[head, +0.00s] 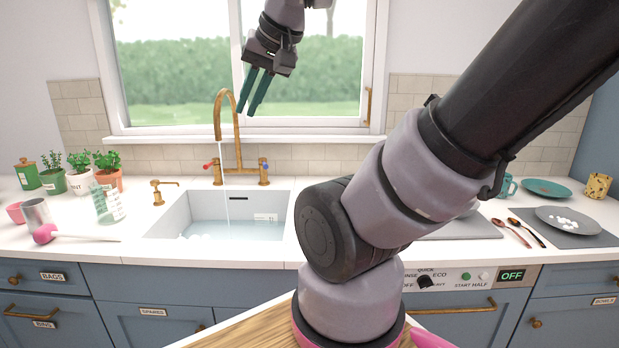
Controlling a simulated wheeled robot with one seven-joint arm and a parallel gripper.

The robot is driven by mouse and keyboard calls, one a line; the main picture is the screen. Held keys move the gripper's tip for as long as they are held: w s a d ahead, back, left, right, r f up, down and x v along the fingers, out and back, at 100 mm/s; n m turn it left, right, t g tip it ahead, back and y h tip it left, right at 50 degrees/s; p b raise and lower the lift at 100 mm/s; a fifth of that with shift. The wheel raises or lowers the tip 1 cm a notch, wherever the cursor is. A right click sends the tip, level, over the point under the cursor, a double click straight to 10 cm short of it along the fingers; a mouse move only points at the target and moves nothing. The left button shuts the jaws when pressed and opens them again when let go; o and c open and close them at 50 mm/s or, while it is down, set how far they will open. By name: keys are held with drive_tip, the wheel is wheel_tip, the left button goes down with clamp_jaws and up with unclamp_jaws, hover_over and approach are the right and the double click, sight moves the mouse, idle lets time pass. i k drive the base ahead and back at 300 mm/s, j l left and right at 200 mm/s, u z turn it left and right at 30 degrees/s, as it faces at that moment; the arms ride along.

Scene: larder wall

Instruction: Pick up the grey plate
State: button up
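A grey plate (550,214) lies on a dark grey mat (592,240) on the counter at the far right. Several small white pieces lie on the plate. My gripper (246,112) is high up in front of the window, above and beside the brass tap, far to the left of the plate. Its two teal fingers point down and stand a little apart, with nothing between them. My arm hides part of the counter right of the sink, where another grey mat (462,230) shows in part.
A brass tap (238,160) runs water into the white sink (170,219). Two spoons (512,232) lie left of the plate. A teal plate (546,188), a teal mug (508,186) and a speckled yellow cup (597,185) stand behind it. Potted herbs (80,180) stand at left.

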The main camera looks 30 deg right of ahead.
sight(561, 219)
drive_tip(key=l+z, duration=0.1)
drive_tip(key=z, duration=0.8)
drive_tip(key=l+z, duration=0.4)
drive_tip(key=i+l+z, duration=0.1)
drive_tip(key=l+z, duration=0.3)
drive_tip(key=i+l+z, duration=0.15)
drive_tip(key=l+z, duration=0.3)
drive_tip(key=i+l, duration=0.15)
drive_tip(key=l, duration=0.2)
drive_tip(key=i+l, duration=0.2)
drive_tip(key=l, duration=0.15)
drive_tip(key=i+l+z, duration=0.1)
drive_tip(key=l, duration=0.3)
drive_tip(key=i+l, duration=0.2)
drive_tip(key=l, duration=0.15)
